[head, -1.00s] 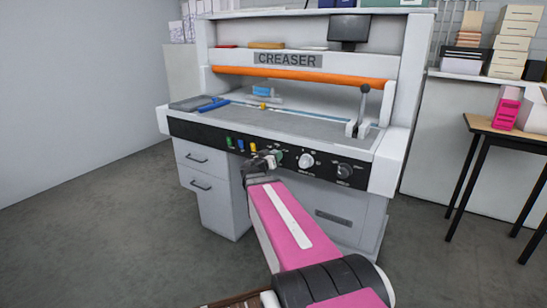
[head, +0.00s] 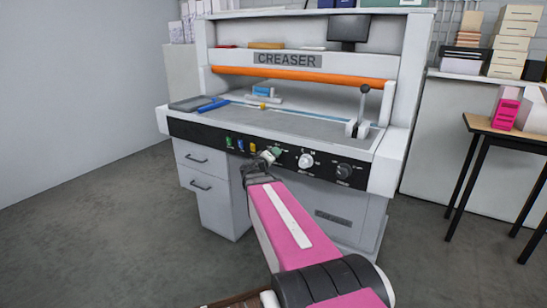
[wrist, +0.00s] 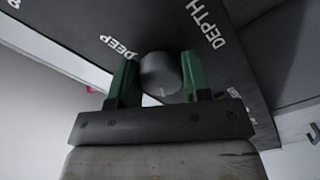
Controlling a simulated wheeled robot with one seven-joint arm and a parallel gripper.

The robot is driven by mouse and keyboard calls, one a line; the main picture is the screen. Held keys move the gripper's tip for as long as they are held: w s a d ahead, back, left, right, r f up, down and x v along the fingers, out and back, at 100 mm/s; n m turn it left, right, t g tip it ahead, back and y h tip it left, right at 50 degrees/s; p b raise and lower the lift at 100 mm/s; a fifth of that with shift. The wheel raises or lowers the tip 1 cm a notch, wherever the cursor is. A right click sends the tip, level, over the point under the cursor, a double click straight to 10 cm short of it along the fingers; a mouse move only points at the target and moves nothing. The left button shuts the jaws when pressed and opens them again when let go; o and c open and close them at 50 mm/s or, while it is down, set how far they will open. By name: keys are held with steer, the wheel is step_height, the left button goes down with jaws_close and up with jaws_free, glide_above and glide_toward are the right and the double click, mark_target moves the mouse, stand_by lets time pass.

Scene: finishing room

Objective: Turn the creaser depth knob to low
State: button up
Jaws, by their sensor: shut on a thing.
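The creaser (head: 285,130) is a pale machine with an orange bar and a black front panel. In the wrist view the round grey depth knob (wrist: 160,74) sits between the two green fingers of my gripper (wrist: 158,62). The gripper is shut on the knob. The word DEPTH stands right of the knob and DEEP to its upper left; no "low" mark is readable.
Right of my gripper on the panel are a white knob (head: 306,161) and a dark knob (head: 344,170). Coloured switches (head: 240,145) lie to its left. A lever (head: 362,108) stands on the bed. The floor at left is clear.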

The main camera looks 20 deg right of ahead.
stand_by(0.3)
steer(key=o, duration=0.9)
steer(key=v, duration=1.1)
